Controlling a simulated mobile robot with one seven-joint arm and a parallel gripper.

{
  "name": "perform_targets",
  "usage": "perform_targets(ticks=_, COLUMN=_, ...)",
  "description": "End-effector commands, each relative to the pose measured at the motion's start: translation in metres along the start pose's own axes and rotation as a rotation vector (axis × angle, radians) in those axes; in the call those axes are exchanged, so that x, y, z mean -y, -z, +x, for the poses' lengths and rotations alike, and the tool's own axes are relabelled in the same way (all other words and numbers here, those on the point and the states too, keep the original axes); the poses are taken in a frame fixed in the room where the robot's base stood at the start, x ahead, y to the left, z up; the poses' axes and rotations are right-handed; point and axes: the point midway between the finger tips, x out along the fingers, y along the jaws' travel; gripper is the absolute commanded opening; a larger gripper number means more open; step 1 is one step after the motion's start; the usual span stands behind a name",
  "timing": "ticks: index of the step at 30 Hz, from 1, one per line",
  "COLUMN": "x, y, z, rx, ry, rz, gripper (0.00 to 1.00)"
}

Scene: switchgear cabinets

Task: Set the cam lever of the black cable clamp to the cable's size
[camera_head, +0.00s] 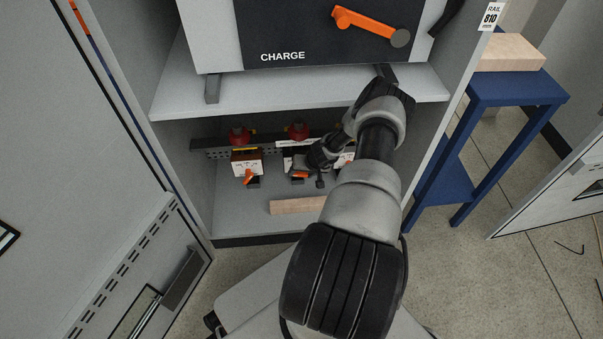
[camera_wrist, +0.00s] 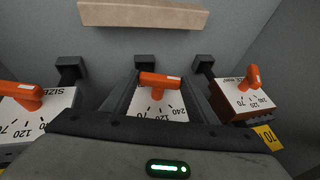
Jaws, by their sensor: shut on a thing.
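The black cable clamp (camera_wrist: 125,106) is the middle of three clamps in the wrist view, and in the head view it is partly hidden by my gripper. Its white plate (camera_wrist: 150,108) is marked 70, 120 and 240. Its orange cam lever (camera_wrist: 155,79) lies across the plate, with its white-marked end to the right in the wrist view. I cannot tell which mark it points to. My gripper (camera_head: 308,168) is shut on this lever from above and behind. Its dark body fills the bottom of the wrist view. The black clamp's cable tag is not readable.
A brown clamp (camera_wrist: 232,110) with a yellow 70 tag (camera_wrist: 266,137) stands on one side, another clamp (camera_wrist: 30,118) on the other, both with orange levers. A wooden block (camera_head: 297,205) lies on the cabinet floor in front. The shelf (camera_head: 190,95) above and cabinet walls limit room.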

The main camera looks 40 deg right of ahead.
Motion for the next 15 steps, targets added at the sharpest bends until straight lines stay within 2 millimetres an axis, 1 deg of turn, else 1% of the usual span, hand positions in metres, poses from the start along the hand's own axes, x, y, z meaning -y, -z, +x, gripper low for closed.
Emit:
perform_targets(ticks=8, x=-0.0039, y=0.0000, z=0.0001, rx=-0.002, ry=0.075, rz=0.036, gripper=0.31)
perform_targets(ticks=15, x=-0.0087, y=-0.0008, z=0.0012, rx=-0.003, ry=0.236, rz=0.105, gripper=0.31)
